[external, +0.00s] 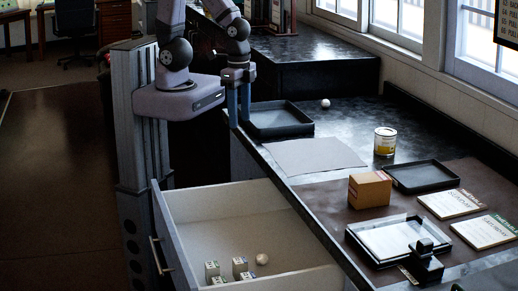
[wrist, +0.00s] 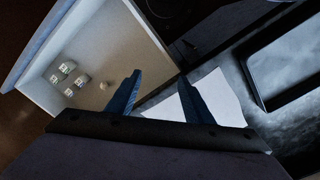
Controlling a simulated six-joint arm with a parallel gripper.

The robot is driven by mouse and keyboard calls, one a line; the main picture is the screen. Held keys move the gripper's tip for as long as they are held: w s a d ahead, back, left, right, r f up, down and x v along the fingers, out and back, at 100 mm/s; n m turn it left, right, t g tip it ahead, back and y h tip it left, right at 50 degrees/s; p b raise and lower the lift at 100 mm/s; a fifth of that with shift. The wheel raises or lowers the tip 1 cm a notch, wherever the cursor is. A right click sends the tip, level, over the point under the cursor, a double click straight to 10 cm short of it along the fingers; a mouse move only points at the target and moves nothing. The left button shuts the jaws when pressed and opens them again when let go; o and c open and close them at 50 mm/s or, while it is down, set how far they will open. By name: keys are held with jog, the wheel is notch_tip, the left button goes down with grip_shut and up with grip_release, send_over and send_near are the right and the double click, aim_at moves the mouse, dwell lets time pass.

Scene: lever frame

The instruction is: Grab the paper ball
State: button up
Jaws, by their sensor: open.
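Two small pale balls show in the external view, and I cannot tell for sure which is paper. One whitish ball (external: 262,259) lies in the open drawer (external: 180,205), right of several small labelled boxes; it also shows in the wrist view (wrist: 103,86). The other pale, pinkish ball (external: 326,103) lies on the dark counter behind the black tray (external: 280,131). My gripper (external: 239,122) is open and empty, pointing down beside the left end of that tray, above and behind the drawer. In the wrist view its blue fingers (wrist: 158,88) stand apart with nothing between them.
Several small boxes (external: 240,265) stand in the drawer. A grey sheet (external: 312,155) lies at the counter edge. A can (external: 385,142), a brown box (external: 369,189), a second black tray (external: 424,176), booklets (external: 452,203) and a stamp-like object (external: 426,263) occupy the right side.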

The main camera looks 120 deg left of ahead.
jog(key=w+d+f+m+t+b, duration=0.1)
jog(key=w+d+f+m+t, duration=0.1)
jog(key=w+d+f+m, duration=0.35)
jog(key=t+h+b, duration=0.4)
jog(key=t+b, duration=0.4)
jog(key=b, duration=0.6)
send_near(259, 255)
jog(key=shift+n, duration=0.45)
jog(key=w+f, duration=0.3)
jog(key=shift+a+f, duration=0.25)
jog(key=shift+s+d+f+t+h+b, duration=0.25)
jog(key=shift+s+d+t+h+b, duration=0.05)
jog(key=shift+t+b, duration=0.3)
jog(key=shift+w, duration=0.1)
jog(key=shift+w+d+f, duration=0.2)
jog(key=shift+w, duration=0.25)
jog(key=shift+p+x, duration=0.45)
jog(key=shift+x, duration=1.4)
